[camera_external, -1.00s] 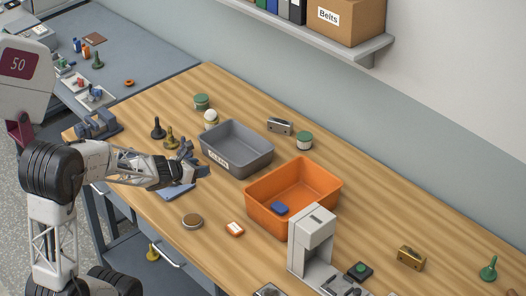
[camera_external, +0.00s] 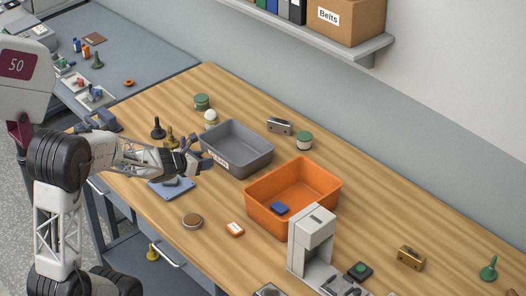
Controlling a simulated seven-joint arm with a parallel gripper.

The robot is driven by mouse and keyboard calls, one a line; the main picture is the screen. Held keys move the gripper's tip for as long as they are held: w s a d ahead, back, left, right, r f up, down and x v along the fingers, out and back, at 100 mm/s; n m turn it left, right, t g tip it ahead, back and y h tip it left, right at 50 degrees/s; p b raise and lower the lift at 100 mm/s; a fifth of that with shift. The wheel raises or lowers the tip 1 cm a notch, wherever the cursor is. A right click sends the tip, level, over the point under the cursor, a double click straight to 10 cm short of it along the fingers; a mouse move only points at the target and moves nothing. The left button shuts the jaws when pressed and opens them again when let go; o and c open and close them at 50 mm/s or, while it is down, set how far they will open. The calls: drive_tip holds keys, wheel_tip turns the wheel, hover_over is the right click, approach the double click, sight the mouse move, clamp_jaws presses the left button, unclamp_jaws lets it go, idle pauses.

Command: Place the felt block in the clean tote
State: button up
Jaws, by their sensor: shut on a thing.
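My gripper (camera_external: 203,158) is at the near left edge of the grey tote (camera_external: 240,163). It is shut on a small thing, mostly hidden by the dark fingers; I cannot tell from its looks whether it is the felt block.
A blue-grey plate (camera_external: 170,189) lies below my gripper. Dark and brass pieces stand behind my wrist. A round brown-topped tin (camera_external: 192,221) and an orange box (camera_external: 235,229) lie in front. A grey-white machine (camera_external: 312,240) stands before the orange tote. Green-lidded jars (camera_external: 304,140) stand behind.

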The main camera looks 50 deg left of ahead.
drive_tip(key=w+a, duration=0.1)
drive_tip(key=w, duration=0.3)
drive_tip(key=w+a+f, duration=0.1)
drive_tip(key=w+a, duration=0.1)
drive_tip(key=w, duration=0.2)
drive_tip(key=w+a, duration=0.1)
drive_tip(key=w, duration=0.4)
drive_tip(key=shift+a+f, duration=0.15)
drive_tip(key=shift+a, duration=0.25)
drive_tip(key=shift+f, duration=0.1)
drive_tip(key=shift+f, duration=1.65)
drive_tip(key=shift+f, duration=0.7)
drive_tip(key=o, duration=0.9)
drive_tip(key=shift+f, duration=0.1)
drive_tip(key=shift+r, duration=0.55)
drive_tip(key=v, duration=1.2)
drive_tip(key=shift+r, duration=0.2)
